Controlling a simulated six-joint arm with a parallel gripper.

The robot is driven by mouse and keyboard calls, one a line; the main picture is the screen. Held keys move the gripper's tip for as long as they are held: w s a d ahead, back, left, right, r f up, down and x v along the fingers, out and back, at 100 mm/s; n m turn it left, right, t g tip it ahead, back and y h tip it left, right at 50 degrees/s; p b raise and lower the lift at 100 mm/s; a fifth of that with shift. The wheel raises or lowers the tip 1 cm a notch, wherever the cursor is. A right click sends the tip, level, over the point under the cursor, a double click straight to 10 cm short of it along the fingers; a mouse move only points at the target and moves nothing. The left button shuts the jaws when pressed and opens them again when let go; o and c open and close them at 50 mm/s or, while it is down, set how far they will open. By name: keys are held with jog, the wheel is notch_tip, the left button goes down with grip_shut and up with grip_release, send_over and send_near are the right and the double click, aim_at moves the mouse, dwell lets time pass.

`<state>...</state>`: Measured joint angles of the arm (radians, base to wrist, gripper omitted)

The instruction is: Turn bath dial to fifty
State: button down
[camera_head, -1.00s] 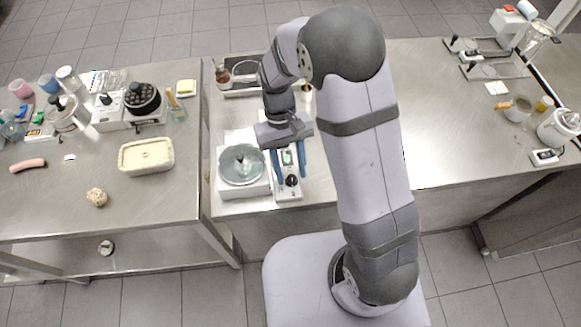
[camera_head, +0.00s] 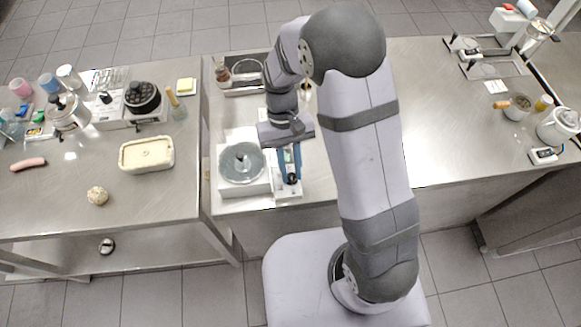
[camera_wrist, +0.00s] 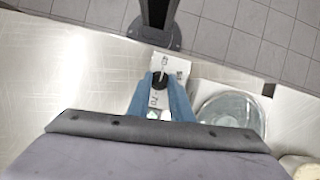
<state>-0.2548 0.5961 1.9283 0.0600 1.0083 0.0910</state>
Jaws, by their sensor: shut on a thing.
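The bath is a white unit (camera_head: 229,190) with a round lidded glass bowl (camera_head: 241,163) on its left and a narrow control panel (camera_head: 289,194) on its right. The black bath dial (camera_wrist: 158,78) sits on this panel, between my blue fingers in the wrist view. My gripper (camera_head: 291,180) reaches down over the panel and is shut on the dial. A "70" mark shows on the panel near the dial in the wrist view, and other marks are partly hidden. I cannot read which mark the dial points to.
A tray with bottles (camera_head: 242,82) stands behind the bath. The left table holds a beige tub (camera_head: 146,155), a black-topped device (camera_head: 142,97) and jars.

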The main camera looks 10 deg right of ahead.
jog(key=m, duration=0.2)
jog(key=m+y+p, duration=0.1)
jog(key=m, duration=0.1)
jog(key=m+y, duration=0.1)
jog(key=shift+d+r+m+t, duration=0.1)
jog(key=shift+d+m+t, duration=0.2)
jog(key=shift+m, duration=0.1)
jog(key=m+y, duration=0.1)
jog(key=m, duration=0.1)
jog(key=m+t+p, duration=0.1)
jog(key=m, duration=0.2)
jog(key=shift+y, duration=0.4)
jog(key=shift+d, duration=0.1)
jog(key=c, duration=1.6)
grip_release()
jog(key=shift+b+v, duration=0.7)
jog(key=shift+v, duration=2.9)
